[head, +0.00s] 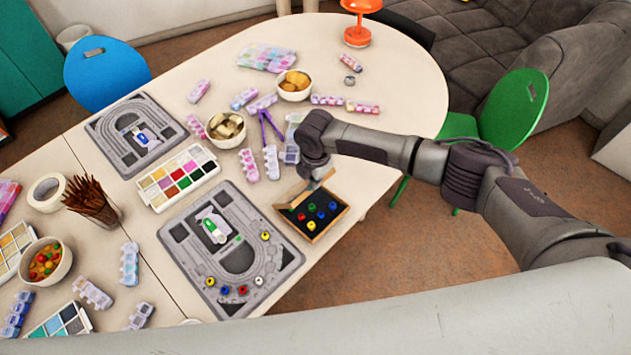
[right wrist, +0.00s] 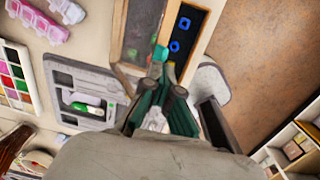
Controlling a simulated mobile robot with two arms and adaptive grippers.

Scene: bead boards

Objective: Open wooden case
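The wooden case (head: 335,222) stands near the table's front right edge, with its lid (head: 297,199) raised at a tilt. Its black inside holds several red, blue, green and yellow beads. My right gripper (head: 320,176) is at the lid, at the far side of the case. In the right wrist view, the lid (right wrist: 143,30) shows left of the dark inside with two blue beads. The gripper's fingertips (right wrist: 161,66) come together at the lid's edge and look shut. I see nothing clearly between them. My left gripper is not in view.
A grey bead board (head: 180,243) lies left of the case, with a few beads on it. A second board (head: 110,150) lies farther back. A paint palette (head: 152,188), bowls and pill boxes fill the middle. A green chair (head: 515,110) stands beyond the right table edge.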

